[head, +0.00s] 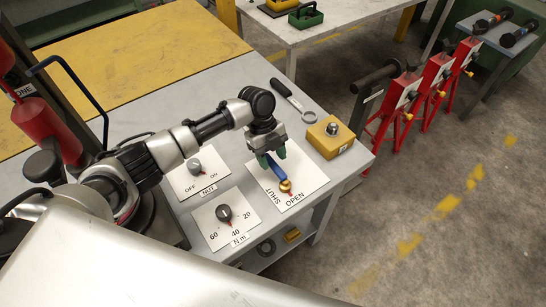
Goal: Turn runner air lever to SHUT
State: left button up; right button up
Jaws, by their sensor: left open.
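The runner air lever (278,172) has a blue handle and a brass-coloured hub, and sits on a white plate (309,174) on the grey bench. The plate carries the words SHUT and OPEN near the hub, with a small red mark beside it. The handle runs from the hub up and left toward my left gripper (271,159). That gripper points down with its green-tipped fingers apart, one on either side of the handle's far end in the picture. I cannot tell whether they touch it. My right gripper is not in view.
An OFF/ON knob (195,166) and an N·m dial (224,212) sit on white plates left of the lever. Red stands (399,104) occupy the floor at right.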

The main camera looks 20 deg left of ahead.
pick_arm(q)
jog(key=shift+x, duration=0.8)
grip_shut()
